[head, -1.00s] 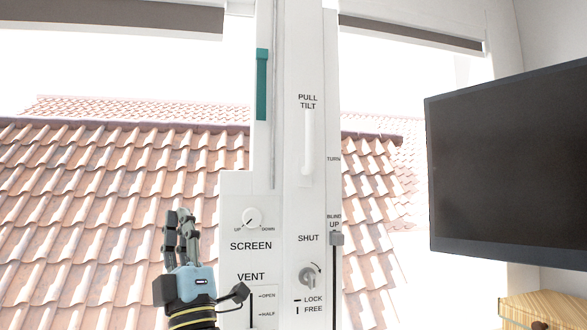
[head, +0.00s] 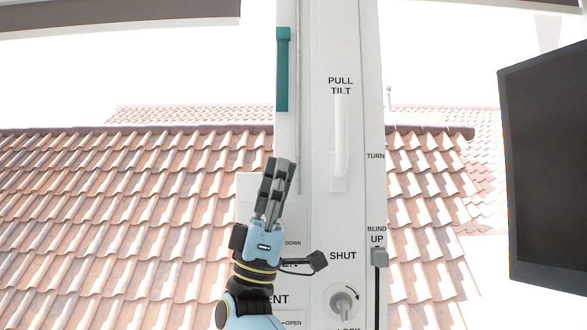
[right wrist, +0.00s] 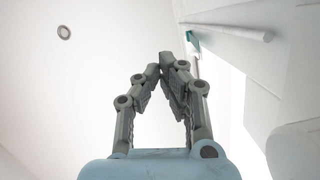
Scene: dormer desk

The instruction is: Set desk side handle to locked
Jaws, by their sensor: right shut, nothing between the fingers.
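A grey turning handle (head: 344,301) sits low on the white window post, under the word SHUT, with a curved arrow beside it. The LOCK label below it is partly cut off by the frame's bottom edge. I cannot tell its setting clearly. My right gripper (head: 279,168) is shut and empty, pointing up, in front of the post's left side, above and left of the handle. It hides part of the SCREEN and VENT panel (head: 250,190). In the right wrist view its fingertips (right wrist: 167,62) meet. My left gripper is out of view.
A white PULL TILT bar (head: 341,138) stands upright on the post above the handle. A grey BLIND slider (head: 379,257) is to the right. A teal strip (head: 283,70) is at upper left. A dark monitor (head: 545,170) stands at far right.

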